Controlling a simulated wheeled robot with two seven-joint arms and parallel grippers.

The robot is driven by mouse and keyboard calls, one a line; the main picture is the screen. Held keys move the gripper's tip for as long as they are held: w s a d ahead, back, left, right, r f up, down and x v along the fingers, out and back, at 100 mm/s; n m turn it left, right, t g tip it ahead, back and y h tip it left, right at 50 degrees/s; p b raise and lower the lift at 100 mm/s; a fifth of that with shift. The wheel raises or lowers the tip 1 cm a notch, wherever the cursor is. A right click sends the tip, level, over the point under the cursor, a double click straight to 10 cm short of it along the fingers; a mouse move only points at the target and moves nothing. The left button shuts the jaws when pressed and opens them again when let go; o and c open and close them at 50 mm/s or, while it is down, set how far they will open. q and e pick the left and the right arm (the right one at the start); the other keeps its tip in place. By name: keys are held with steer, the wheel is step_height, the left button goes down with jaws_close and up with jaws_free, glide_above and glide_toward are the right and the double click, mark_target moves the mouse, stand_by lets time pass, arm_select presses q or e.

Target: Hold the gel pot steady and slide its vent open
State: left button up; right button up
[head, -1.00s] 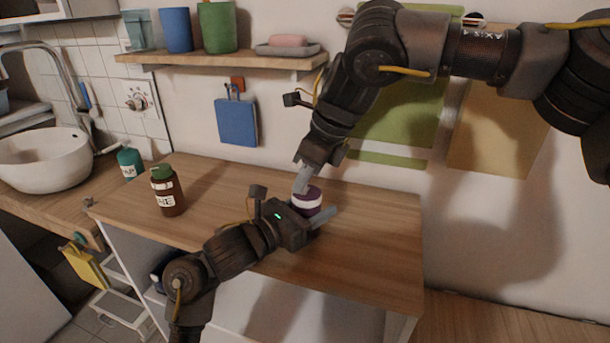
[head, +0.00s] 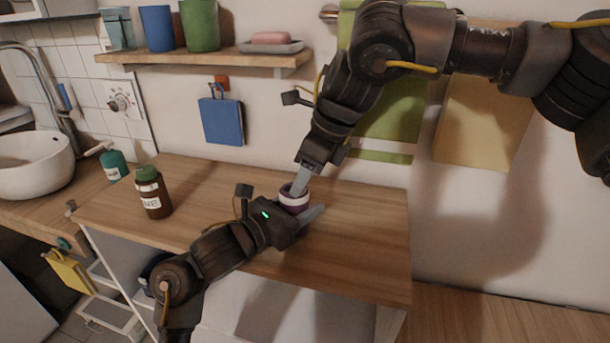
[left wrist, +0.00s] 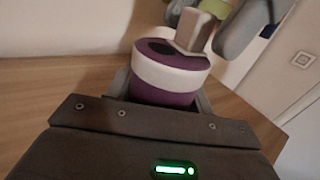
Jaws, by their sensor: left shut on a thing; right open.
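The gel pot (head: 294,201), purple with a white band, stands upright on the wooden counter (head: 365,235). In the left wrist view the pot (left wrist: 168,76) shows a dark patch on its purple top, beside a pale fingertip. My left gripper (head: 297,212) is shut around the pot from the front, low on its body; one finger shows at its right side. My right gripper (head: 299,187) comes down from above, open, with a grey finger at the pot's top. I cannot tell whether that finger touches the top or how far the vent is open.
A brown bottle with a green cap (head: 153,195) stands at the counter's left. A teal bottle (head: 114,164) and a white basin (head: 35,166) are further left. A shelf (head: 205,62) with cups is on the wall behind. The counter right of the pot is clear.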

steer(key=v, duration=1.2)
arm_select(q)
steer(key=o, duration=1.1)
